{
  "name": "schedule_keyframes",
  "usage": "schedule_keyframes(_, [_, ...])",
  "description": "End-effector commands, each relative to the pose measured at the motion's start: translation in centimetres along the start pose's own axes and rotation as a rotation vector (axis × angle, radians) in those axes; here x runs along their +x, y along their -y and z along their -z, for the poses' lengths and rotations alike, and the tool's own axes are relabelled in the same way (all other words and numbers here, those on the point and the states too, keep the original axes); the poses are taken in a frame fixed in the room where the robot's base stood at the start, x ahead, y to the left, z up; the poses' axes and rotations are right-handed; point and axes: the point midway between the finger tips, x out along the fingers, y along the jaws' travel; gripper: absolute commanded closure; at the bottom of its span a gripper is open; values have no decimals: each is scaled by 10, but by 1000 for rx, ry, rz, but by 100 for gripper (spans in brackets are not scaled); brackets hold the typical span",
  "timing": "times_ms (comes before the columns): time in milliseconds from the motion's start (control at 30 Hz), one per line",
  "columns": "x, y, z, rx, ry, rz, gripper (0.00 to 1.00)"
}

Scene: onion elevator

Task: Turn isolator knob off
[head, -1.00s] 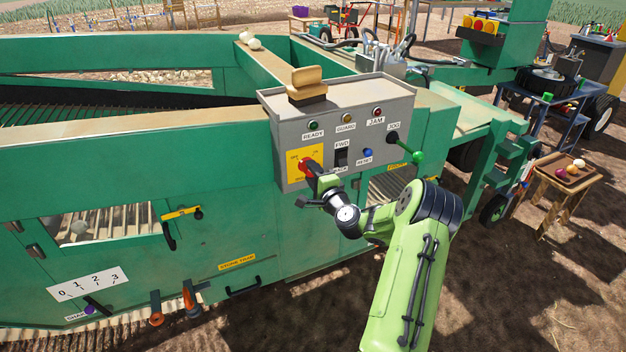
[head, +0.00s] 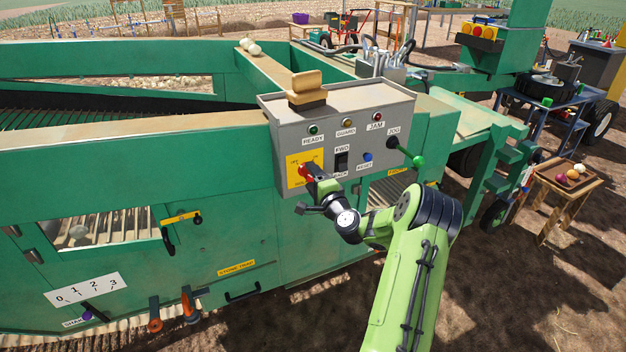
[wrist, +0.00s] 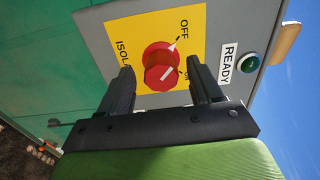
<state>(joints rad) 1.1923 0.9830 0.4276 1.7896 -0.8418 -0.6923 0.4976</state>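The red isolator knob (wrist: 160,66) sits on a yellow plate (wrist: 196,27) on the grey control box. In the wrist view the plate shows OFF, ON and a partly hidden ISOL… label. A white stripe crosses the knob's face, and a small white mark lies between the knob and OFF. My gripper (wrist: 162,80) is open in front of the knob, one finger on each side, with gaps visible. I cannot tell how deep the fingertips reach. In the head view the knob (head: 304,171) is partly covered by my gripper (head: 312,176).
The grey control box (head: 345,106) also carries a black FWD switch (head: 342,160), a blue reset button (head: 367,157), a green-tipped jog lever (head: 405,150) and several lamps. The green machine side (head: 210,240) lies below left.

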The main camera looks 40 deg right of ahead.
Motion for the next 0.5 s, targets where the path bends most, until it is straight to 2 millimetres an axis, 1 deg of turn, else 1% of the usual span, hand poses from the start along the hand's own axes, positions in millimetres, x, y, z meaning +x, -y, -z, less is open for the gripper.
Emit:
schedule_keyframes(167, [-2,0,0,1,0,1,36])
schedule_keyframes(267, [-14,-1,1,2,-1,-2,36])
schedule_keyframes(367, [-39,-2,1,4,-2,-3,36])
schedule_keyframes(500, [-80,-2,2,7,-5,-3,36])
